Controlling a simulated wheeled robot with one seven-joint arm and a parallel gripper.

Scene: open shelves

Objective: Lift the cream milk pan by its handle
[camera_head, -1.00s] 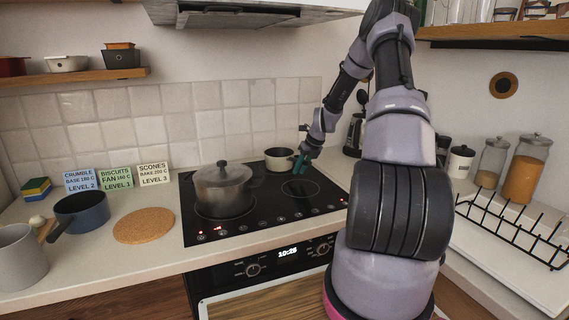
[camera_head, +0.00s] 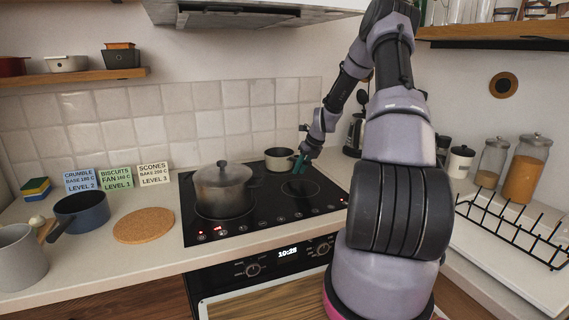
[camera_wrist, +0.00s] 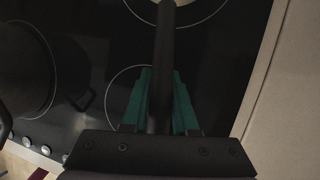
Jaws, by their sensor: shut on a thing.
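The cream milk pan (camera_head: 279,159) stands at the back right of the black hob in the head view. In the wrist view its dark handle (camera_wrist: 166,40) runs down between the two green fingers. My gripper (camera_head: 299,163) is at the pan's right side, shut on the handle; the fingers also show in the wrist view (camera_wrist: 160,100). In the wrist view only a sliver of the pan's body shows at the top edge. I cannot tell whether the pan's base is clear of the hob.
A lidded steel pot (camera_head: 223,190) stands on the hob to the left and front of the pan. A black wire rack (camera_head: 512,232) and glass jars (camera_head: 526,168) are on the right counter. The range hood (camera_head: 255,10) hangs above. The front right of the hob is clear.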

